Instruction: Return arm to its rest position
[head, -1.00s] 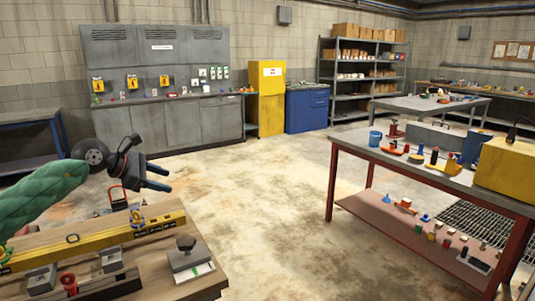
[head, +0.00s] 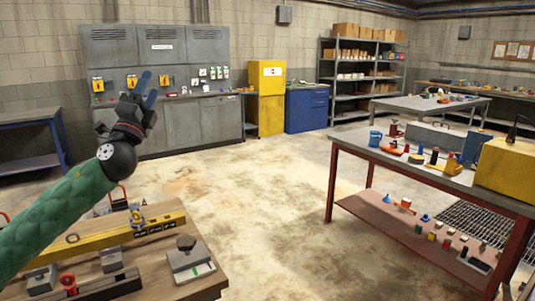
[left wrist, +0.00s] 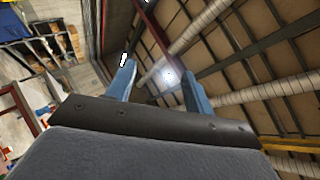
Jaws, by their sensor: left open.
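My left arm comes in from the left in the head view in a green padded sleeve. Its gripper (head: 148,87) is raised above the wooden bench, with its blue fingers pointing up in front of the grey cabinets. In the left wrist view the two blue fingers (left wrist: 158,82) stand apart with nothing between them, against the ceiling. The gripper is open and empty. My right gripper does not show.
The wooden bench (head: 190,289) at the lower left carries a yellow beam (head: 115,235) and several small fixtures. A red-framed table (head: 345,143) with tools stands at the right. The concrete floor (head: 265,190) between them is clear.

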